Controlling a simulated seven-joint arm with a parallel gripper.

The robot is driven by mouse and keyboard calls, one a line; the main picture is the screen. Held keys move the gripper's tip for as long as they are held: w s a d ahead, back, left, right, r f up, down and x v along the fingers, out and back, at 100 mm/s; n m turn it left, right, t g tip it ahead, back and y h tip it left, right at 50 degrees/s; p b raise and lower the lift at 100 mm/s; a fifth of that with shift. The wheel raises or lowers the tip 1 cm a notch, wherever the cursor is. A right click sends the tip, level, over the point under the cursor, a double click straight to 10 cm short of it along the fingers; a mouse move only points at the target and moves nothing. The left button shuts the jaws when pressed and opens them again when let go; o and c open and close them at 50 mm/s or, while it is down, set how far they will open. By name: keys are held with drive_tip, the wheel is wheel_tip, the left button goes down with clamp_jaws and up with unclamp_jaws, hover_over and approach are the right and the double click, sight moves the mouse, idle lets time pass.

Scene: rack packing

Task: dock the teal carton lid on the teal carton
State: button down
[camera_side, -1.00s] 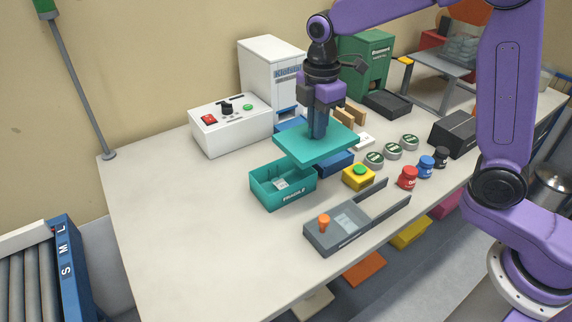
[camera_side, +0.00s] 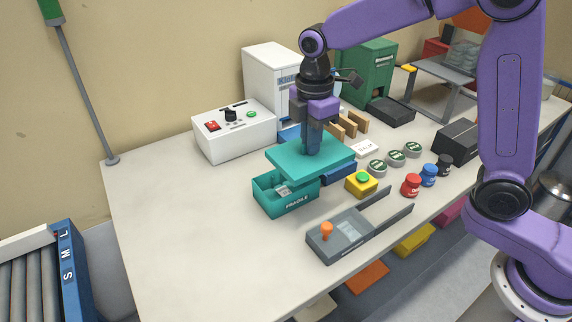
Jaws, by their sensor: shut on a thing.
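My gripper (camera_side: 313,146) points straight down and is shut on the top of the lid. Whether the lid touches the carton rim cannot be told. A blue box (camera_side: 340,172) is partly hidden under the lid.
A yellow box with a green button (camera_side: 361,184) and a grey fixture with an orange knob (camera_side: 340,237) stand near the carton. Green-topped tins (camera_side: 377,168) and red and blue jars (camera_side: 411,185) are to the right. A white control box (camera_side: 234,131) stands behind. The table's left is clear.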

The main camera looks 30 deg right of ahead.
drive_tip(key=shift+w+a+f, duration=0.4)
drive_tip(key=shift+w+f, duration=0.55)
drive_tip(key=shift+f, duration=0.65)
drive_tip(key=shift+w+a+f, duration=0.35)
drive_tip(key=shift+w+f, duration=0.6)
drive_tip(key=shift+f, duration=0.6)
drive_tip(key=shift+w+a+f, duration=0.4)
drive_tip(key=shift+w+f, duration=0.55)
drive_tip(key=shift+f, duration=0.65)
drive_tip(key=shift+f, duration=0.6)
drive_tip(key=c, duration=1.3)
unclamp_jaws()
drive_tip(key=shift+o, duration=0.2)
wheel_tip(320, 180, up, 13)
drive_tip(key=shift+r, duration=0.15)
